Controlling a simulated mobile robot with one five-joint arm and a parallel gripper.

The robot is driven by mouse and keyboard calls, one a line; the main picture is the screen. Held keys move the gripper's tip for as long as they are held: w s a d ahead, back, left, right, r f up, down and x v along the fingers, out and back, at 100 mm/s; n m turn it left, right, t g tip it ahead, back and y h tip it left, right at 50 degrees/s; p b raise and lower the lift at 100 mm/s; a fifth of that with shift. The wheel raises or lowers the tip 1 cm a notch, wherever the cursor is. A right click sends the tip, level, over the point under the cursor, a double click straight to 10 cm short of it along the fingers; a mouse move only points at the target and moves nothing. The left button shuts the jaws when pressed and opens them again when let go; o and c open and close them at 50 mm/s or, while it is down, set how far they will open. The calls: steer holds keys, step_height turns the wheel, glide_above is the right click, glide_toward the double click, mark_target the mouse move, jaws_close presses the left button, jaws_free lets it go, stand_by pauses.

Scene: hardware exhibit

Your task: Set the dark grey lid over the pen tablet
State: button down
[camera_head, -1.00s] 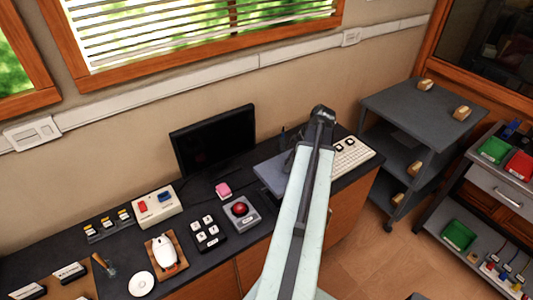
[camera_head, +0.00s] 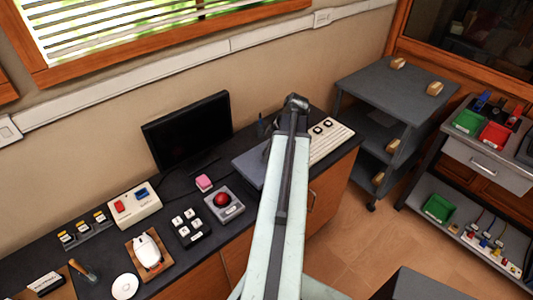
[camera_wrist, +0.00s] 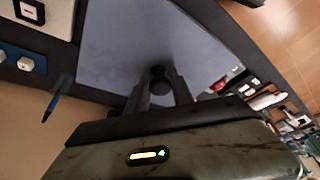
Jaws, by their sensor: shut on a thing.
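The lid (camera_wrist: 120,40) shows in the wrist view as a flat slate-grey plate with a dark round knob in its middle. My gripper (camera_wrist: 162,85) has a finger on each side of the knob and is shut on it. In the head view, a flat grey-blue slab (camera_head: 249,167), which looks like the lid, is at the right part of the dark counter, partly behind my arm. I cannot make out the pen tablet; the lid or my arm may hide it. I cannot tell whether the lid rests on anything.
A white keyboard (camera_head: 331,142) lies close right of the slab. A black monitor (camera_head: 187,130) stands behind to the left. A red-button box (camera_head: 223,202) and a pink block (camera_head: 204,183) are to its left. A grey shelf cart (camera_head: 385,88) stands beyond the counter's right end.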

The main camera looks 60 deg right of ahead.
steer(key=shift+f+b, duration=3.3)
steer(key=shift+f, duration=0.45)
steer(key=shift+f+b, duration=0.9)
steer(key=c, duration=1)
jaws_free()
steer(key=shift+c, duration=0.2)
steer(key=shift+o, duration=0.4)
steer(key=o, duration=0.4)
steer(key=shift+r, duration=0.1)
